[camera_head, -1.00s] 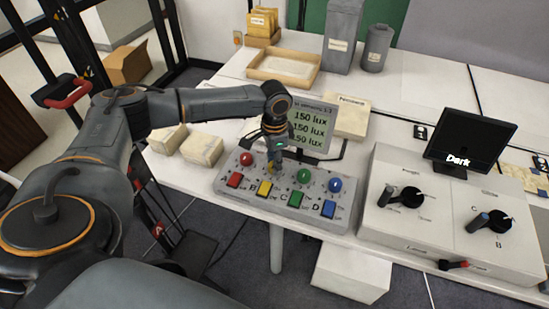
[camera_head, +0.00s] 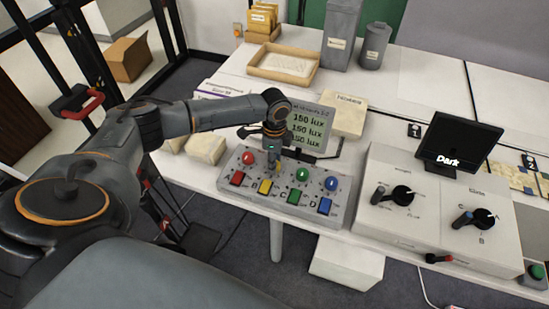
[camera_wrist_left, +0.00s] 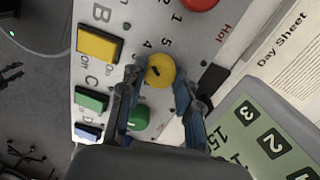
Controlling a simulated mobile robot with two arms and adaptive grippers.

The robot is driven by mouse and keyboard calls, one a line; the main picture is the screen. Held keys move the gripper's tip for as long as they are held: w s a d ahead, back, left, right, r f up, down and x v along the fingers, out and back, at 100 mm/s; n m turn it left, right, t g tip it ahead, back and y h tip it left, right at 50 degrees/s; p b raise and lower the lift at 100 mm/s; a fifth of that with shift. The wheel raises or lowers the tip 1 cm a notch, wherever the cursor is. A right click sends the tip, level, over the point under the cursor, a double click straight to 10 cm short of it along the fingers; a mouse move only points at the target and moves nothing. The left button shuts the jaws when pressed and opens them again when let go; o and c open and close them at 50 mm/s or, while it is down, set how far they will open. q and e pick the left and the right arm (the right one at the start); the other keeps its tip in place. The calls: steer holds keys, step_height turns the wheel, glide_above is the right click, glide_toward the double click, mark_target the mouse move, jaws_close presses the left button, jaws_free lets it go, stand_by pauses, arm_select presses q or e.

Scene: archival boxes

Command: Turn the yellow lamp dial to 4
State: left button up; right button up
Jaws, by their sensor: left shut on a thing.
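The yellow lamp dial (camera_wrist_left: 160,70) sits on a grey control panel (camera_head: 225,185), in the column of the yellow button (camera_head: 265,186). My left gripper (camera_head: 277,164) reaches down onto it and mostly hides it in the head view. In the left wrist view the gripper's two fingers (camera_wrist_left: 155,100) are on either side of the dial, shut on it. Printed numbers 4 and 5 show just beside the dial, with 1 and 2 farther off. A short dark mark shows on the dial's face; which number it points to I cannot tell. My right gripper is not in view.
Red (camera_head: 247,158), green (camera_head: 302,174) and blue (camera_head: 331,183) dials share the panel. A lux display (camera_head: 311,126) reading 150 lux stands behind it. A white box with black knobs (camera_head: 385,225) and a screen reading "Dark" (camera_head: 460,143) are at right.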

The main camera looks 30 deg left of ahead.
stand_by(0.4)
arm_select(q)
steer(key=o, duration=1.2)
steer(key=shift+c, duration=0.2)
steer(key=shift+r, duration=0.1)
steer(key=shift+r, duration=0.4)
step_height(320, 180, up, 11)
